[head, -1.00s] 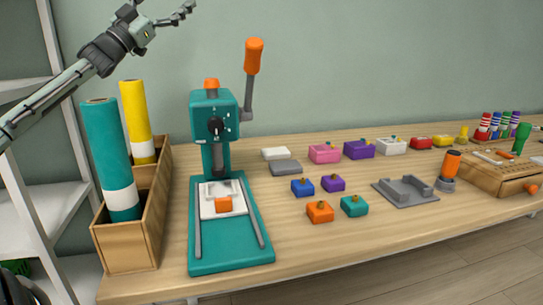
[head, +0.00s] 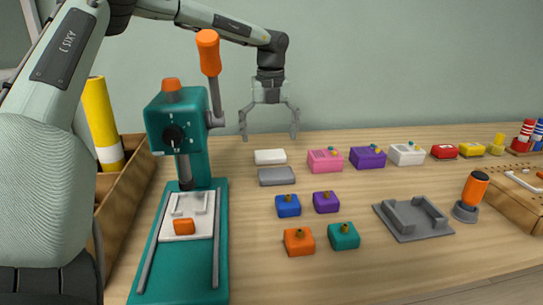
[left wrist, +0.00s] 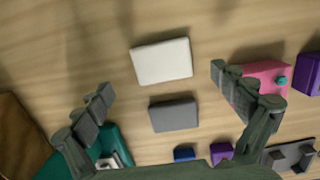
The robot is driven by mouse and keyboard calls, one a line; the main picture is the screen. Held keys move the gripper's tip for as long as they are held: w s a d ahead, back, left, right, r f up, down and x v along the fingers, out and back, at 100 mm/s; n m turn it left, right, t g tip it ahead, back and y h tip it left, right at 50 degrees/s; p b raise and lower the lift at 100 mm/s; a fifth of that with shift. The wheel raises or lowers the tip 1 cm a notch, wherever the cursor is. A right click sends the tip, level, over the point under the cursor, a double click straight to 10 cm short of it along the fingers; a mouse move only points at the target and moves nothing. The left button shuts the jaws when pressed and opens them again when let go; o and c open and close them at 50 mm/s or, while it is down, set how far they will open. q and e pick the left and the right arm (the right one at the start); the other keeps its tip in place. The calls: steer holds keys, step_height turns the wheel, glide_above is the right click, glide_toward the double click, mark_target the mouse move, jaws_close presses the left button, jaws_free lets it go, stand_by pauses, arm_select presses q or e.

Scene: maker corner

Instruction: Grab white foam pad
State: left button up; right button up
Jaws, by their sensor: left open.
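The white foam pad (head: 270,157) lies flat on the wooden table, just behind a grey pad (head: 276,176). In the left wrist view the white pad (left wrist: 162,61) sits upper middle, with the grey pad (left wrist: 174,115) below it. My left gripper (head: 269,137) is open and empty, pointing down above and behind the white pad, apart from it. Its two fingers (left wrist: 160,88) show wide apart in the left wrist view. My right gripper is not in view.
A teal press (head: 180,140) with a raised orange-tipped lever stands left of the pads. Pink (head: 324,160) and purple (head: 368,157) blocks stand to the right. Small blue (head: 288,206), purple and orange blocks lie in front. A wooden box (head: 128,185) is at the left.

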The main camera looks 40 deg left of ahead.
mark_target(270, 154)
arm_select(q)
steer(key=f, duration=0.4)
steer(key=shift+w+a+f, duration=0.15)
steer(key=shift+w, duration=0.1)
steer(key=shift+c, duration=0.5)
steer(key=c, duration=0.8)
